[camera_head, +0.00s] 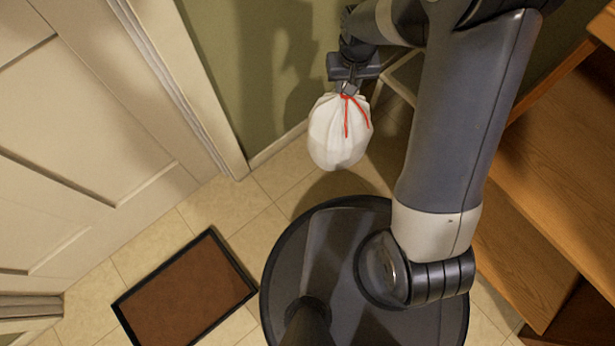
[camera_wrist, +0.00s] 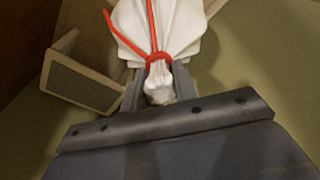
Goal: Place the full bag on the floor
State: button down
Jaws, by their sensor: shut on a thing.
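The full bag (camera_head: 338,140) is white and rounded, with a red drawstring tied at its neck. It hangs below my gripper (camera_head: 347,88), which is shut on the gathered top. In the wrist view the bag's neck (camera_wrist: 158,75) is pinched between the two fingers of my gripper (camera_wrist: 158,92), with the red string just beyond. The tiled floor (camera_head: 190,215) shows below and around the bag in the head view. I cannot tell how high the bag is above the floor.
A brown doormat (camera_head: 187,295) with a black border lies on the floor at lower left. A white panelled door (camera_head: 90,130) stands at left, a green wall (camera_head: 235,60) behind. Wooden shelving (camera_head: 560,150) is at right. Bare tiles lie between mat and wall.

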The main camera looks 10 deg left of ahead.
jog(key=n, duration=0.2)
send_over(308, 134)
notch_tip(308, 134, down, 4)
notch_tip(308, 134, down, 10)
jog(key=b, duration=0.4)
jog(key=shift+s+f, duration=0.1)
jog(key=shift+f+b, duration=0.2)
jog(key=shift+b, duration=0.2)
jog(key=c, duration=1.1)
grip_release()
notch_tip(308, 134, up, 12)
jog(key=s+p, duration=0.1)
jog(key=p, duration=0.4)
jog(key=shift+s+d, duration=0.25)
jog(key=shift+d, duration=0.15)
jog(key=shift+r, duration=0.1)
